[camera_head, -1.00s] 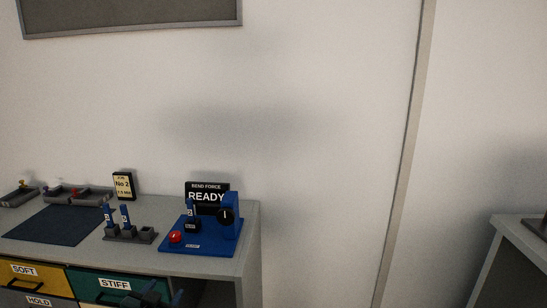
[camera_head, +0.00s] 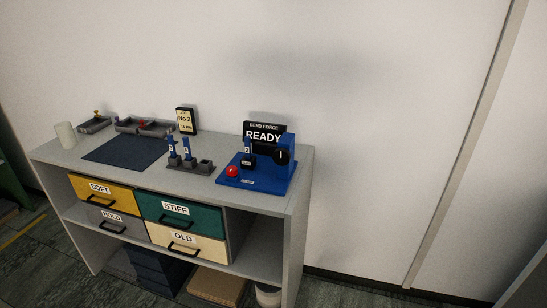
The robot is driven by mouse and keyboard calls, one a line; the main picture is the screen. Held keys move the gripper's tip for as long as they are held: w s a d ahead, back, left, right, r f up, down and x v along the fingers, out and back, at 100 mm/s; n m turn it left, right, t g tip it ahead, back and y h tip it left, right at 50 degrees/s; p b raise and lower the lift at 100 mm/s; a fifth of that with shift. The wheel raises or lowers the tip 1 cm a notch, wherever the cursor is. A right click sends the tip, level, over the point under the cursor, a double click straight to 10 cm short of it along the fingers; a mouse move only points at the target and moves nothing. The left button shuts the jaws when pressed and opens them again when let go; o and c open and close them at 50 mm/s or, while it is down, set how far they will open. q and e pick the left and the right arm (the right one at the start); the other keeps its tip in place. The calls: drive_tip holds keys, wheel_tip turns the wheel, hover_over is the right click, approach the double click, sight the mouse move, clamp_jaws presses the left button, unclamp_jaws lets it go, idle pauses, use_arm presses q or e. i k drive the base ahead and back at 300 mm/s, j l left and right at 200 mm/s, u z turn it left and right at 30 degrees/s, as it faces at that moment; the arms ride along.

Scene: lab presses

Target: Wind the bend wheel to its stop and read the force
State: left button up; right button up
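The blue bend-force press (camera_head: 257,182) stands on the right end of the grey bench. Its black bend wheel (camera_head: 281,157) sits on the blue post, with a white mark that looks about upright. The display (camera_head: 265,135) behind it reads "BEND FORCE READY". A dark clamp block (camera_head: 248,161) with a blue strip marked 2 stands in the press, left of the wheel. A red button (camera_head: 232,171) is at the base's front left. Neither of my grippers is in view.
A grey rack (camera_head: 190,166) with blue strips stands left of the press, beside a dark mat (camera_head: 124,152). A "No 2" card (camera_head: 186,120), grey trays (camera_head: 145,126) and a white cup (camera_head: 66,135) are further back and left. Labelled drawers sit below; the "STIFF" drawer (camera_head: 180,212) is shut.

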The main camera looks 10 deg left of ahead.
sight(281, 156)
drive_tip(key=u, duration=0.4)
drive_tip(key=i+l+u, duration=0.1)
drive_tip(key=u, duration=0.3)
drive_tip(key=l+u, duration=0.15)
drive_tip(key=u, duration=0.25)
drive_tip(key=l+u, duration=0.15)
drive_tip(key=u, duration=0.25)
drive_tip(key=l+u, duration=0.3)
drive_tip(key=l, duration=0.2)
drive_tip(key=l+u, duration=0.3)
drive_tip(key=l, duration=0.25)
drive_tip(key=i, duration=0.05)
